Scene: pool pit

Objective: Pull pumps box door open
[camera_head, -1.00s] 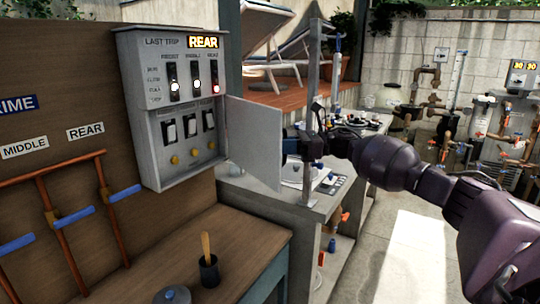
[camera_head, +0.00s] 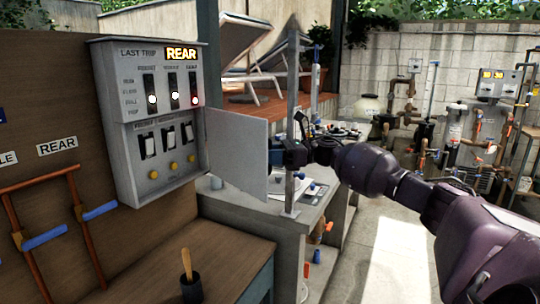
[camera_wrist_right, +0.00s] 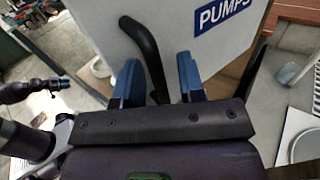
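The grey pumps box (camera_head: 152,125) hangs on the brown board at left in the head view, its front uncovered. Its door (camera_head: 238,155) stands swung out from the right edge, well open. In the right wrist view the door's outer face (camera_wrist_right: 190,30) carries a blue PUMPS label (camera_wrist_right: 222,14) and a dark curved handle (camera_wrist_right: 147,55). My right gripper (camera_head: 285,155) is beside the door's free edge. In the wrist view its blue fingers (camera_wrist_right: 158,82) are apart, with the handle's lower part between them; firm contact cannot be told.
Below the box is a wooden bench (camera_head: 215,255) with a dark cup (camera_head: 190,287). A grey post (camera_head: 293,110) and counter (camera_head: 318,205) stand close behind the door and gripper. Pipes (camera_head: 408,90) line the far wall.

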